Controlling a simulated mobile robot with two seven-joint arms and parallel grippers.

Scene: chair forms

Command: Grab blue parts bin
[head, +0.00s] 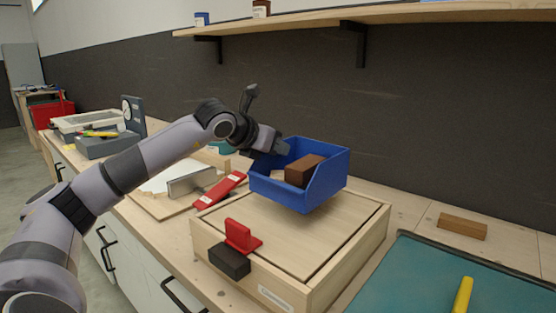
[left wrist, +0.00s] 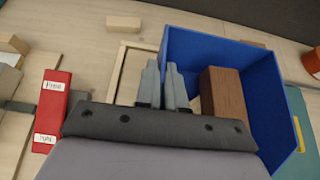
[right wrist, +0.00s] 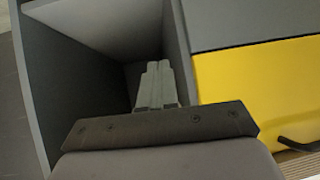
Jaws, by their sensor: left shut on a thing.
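The blue parts bin (head: 318,190) is over the wooden box in the head view, with a brown wooden block (head: 304,170) inside it. The bin looks slightly tilted, and I cannot tell surely whether its base touches the box lid. My left gripper (head: 281,147) is at the bin's left wall, shut on it. In the left wrist view the fingers (left wrist: 163,85) are at the edge of the blue bin (left wrist: 250,70), beside the brown block (left wrist: 224,95). My right gripper (right wrist: 155,85) shows only in the right wrist view, its fingers together with nothing seen between them.
The wooden box (head: 270,235) has a red part (head: 240,237) and a black block at its front edge. A red bar (head: 220,190) lies left of the bin. A teal mat (head: 440,285) is at right. A grey compartment (right wrist: 100,90) and yellow panel (right wrist: 255,90) surround my right gripper.

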